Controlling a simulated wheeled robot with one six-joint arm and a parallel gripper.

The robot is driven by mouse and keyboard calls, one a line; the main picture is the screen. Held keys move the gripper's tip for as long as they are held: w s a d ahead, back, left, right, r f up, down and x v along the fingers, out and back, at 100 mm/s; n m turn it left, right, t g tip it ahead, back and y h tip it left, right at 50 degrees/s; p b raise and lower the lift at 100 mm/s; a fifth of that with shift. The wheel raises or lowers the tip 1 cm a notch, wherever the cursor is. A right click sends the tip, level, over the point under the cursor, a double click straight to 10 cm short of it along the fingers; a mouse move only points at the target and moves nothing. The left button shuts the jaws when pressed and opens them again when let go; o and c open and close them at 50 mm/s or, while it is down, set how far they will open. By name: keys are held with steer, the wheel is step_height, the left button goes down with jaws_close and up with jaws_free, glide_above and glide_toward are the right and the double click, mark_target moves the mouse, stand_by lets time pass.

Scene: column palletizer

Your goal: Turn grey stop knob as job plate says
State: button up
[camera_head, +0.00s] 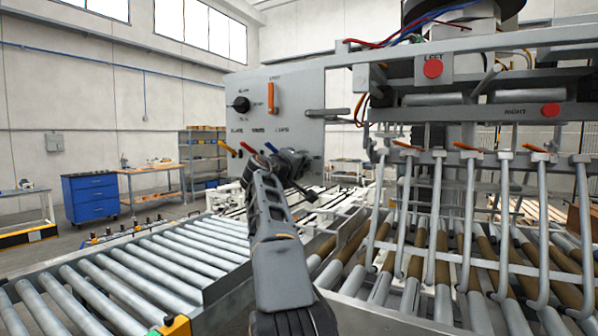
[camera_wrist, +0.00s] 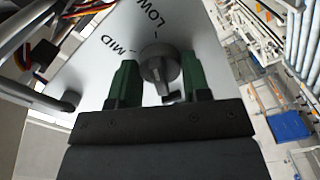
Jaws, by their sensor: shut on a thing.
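The grey stop knob (camera_wrist: 158,66) shows in the wrist view, on a pale panel face (camera_wrist: 190,30) lettered LOW and MID, each word with a tick beside it. My gripper (camera_wrist: 159,82) has its two green fingers on either side of the knob and is shut on it. Which mark the knob points to is not clear. In the head view my gripper (camera_head: 288,168) is at the lower edge of the grey control panel (camera_head: 300,90), and the knob is hidden there behind it. I cannot make out a readable job plate.
The panel carries a black knob (camera_head: 241,104), an orange handle (camera_head: 272,97) and yellow, red and blue levers (camera_head: 249,149). A roller conveyor (camera_head: 150,265) lies at left. Metal hooked bars (camera_head: 437,215) and red buttons (camera_head: 433,69) stand close at right.

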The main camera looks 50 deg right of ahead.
steer(key=shift+m, duration=0.4)
stand_by(0.3)
steer(key=o, duration=0.9)
steer(key=b+v, duration=0.4)
steer(key=v, duration=0.9)
steer(key=shift+s+a, duration=0.1)
steer(key=shift+a, duration=0.3)
